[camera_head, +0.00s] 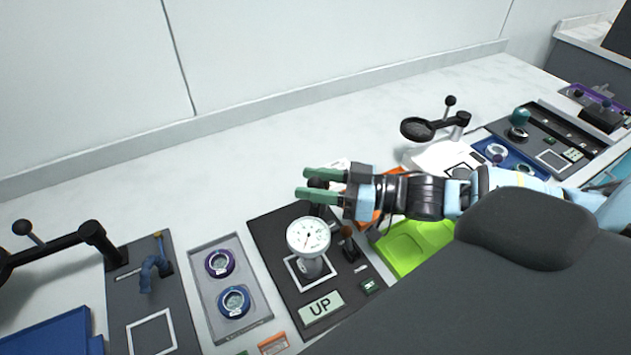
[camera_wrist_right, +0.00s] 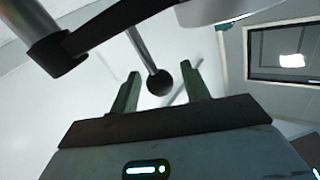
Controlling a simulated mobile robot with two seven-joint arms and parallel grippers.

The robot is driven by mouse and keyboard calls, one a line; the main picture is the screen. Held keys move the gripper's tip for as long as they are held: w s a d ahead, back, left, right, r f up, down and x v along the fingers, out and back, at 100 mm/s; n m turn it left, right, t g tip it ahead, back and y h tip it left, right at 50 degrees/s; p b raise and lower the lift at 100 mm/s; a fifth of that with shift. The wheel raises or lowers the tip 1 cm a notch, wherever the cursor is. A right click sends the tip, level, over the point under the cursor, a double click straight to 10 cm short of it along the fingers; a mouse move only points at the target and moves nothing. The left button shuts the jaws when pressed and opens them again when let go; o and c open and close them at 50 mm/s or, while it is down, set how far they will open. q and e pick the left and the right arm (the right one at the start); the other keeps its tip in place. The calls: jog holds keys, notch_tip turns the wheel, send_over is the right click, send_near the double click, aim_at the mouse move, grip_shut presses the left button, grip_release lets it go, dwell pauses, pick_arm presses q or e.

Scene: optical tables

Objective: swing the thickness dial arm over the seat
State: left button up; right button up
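The thickness dial (camera_head: 308,236) is a round white gauge on a dark panel. It appears above a white square outline (camera_head: 296,277), the likely seat, and partly covers it. In the right wrist view the pale underside of a round part (camera_wrist_right: 222,8) and a dark arm (camera_wrist_right: 88,38) with a post and dark ball knob (camera_wrist_right: 160,83) show. My right gripper (camera_head: 305,182) is beside the dial's far side. Its green fingers (camera_wrist_right: 161,92) are apart, with the knob between them and visible gaps on both sides. My left gripper is out of view.
An "UP" sign (camera_head: 321,306) and a small brown-topped lever (camera_head: 348,243) are on the dial's panel. A grey tray with two round gauges (camera_head: 233,301) lies to the left. A lime-green tray (camera_head: 408,248) lies under my right arm. A magnifier on an arm (camera_head: 418,128) stands behind.

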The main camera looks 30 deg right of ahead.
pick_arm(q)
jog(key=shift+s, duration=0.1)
pick_arm(e)
jog(key=shift+s+d, duration=0.1)
jog(key=shift+s, duration=0.05)
pick_arm(q)
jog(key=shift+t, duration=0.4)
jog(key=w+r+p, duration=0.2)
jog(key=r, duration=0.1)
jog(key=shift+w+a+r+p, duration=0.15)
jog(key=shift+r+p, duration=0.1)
jog(key=shift+p, duration=0.1)
pick_arm(e)
jog(key=v, duration=0.7)
jog(key=shift+s+d, duration=0.2)
pick_arm(q)
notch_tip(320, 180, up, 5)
jog(key=p, duration=0.4)
pick_arm(e)
notch_tip(320, 180, up, 10)
jog(key=n+t+y, duration=0.1)
jog(key=shift+r, duration=0.2)
